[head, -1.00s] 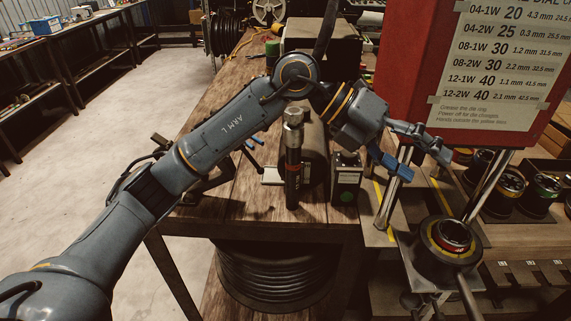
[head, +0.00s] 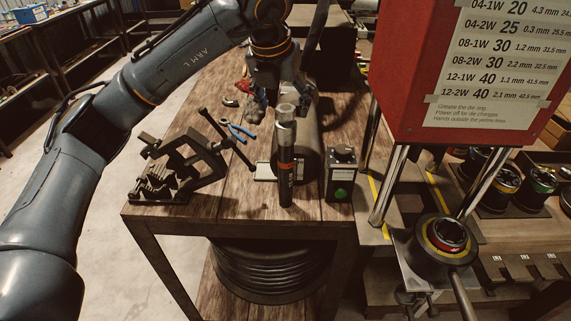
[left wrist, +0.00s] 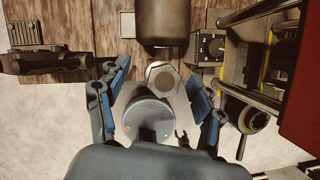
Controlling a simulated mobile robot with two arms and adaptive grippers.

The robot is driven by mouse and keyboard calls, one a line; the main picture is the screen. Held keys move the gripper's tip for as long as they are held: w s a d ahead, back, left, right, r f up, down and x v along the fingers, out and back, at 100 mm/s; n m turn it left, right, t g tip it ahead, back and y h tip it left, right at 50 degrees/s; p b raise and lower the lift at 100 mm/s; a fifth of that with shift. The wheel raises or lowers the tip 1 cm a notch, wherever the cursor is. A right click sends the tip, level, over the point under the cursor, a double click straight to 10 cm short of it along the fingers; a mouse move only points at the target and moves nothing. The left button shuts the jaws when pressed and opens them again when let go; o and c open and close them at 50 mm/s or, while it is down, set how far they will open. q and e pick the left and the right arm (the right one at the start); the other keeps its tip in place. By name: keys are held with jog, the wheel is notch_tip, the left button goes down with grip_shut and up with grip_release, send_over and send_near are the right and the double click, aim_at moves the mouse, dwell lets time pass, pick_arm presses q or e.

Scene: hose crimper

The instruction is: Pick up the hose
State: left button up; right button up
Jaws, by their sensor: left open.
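The hose (head: 286,165) stands upright near the table's front edge, a dark tube with an orange band and a silver metal fitting at its top. My left gripper (head: 284,98) is just above it in the head view, pointing down, with its fingers apart and empty. In the left wrist view, the fitting's hexagonal top (left wrist: 162,77) lies between the spread blue-padded fingers, with no contact that I can make out. My right gripper is not in view.
A dark cylindrical machine (head: 311,135) lies close behind the hose. A small box with a green button (head: 340,174) stands to the right, beside the red press (head: 460,75). A vise (head: 180,165) and blue-handled pliers (head: 240,131) are to the left.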

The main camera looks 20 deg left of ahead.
aim_at(287, 123)
pick_arm(q)
jog(key=shift+w+f, duration=0.1)
jog(key=shift+f, duration=0.2)
jog(key=p+x, duration=0.2)
jog(key=x, duration=0.2)
jog(key=shift+d+f+p, duration=0.3)
jog(key=shift+f+p, duration=0.1)
jog(key=shift+f, duration=0.4)
jog(key=shift+r, duration=0.1)
jog(key=c, duration=1.4)
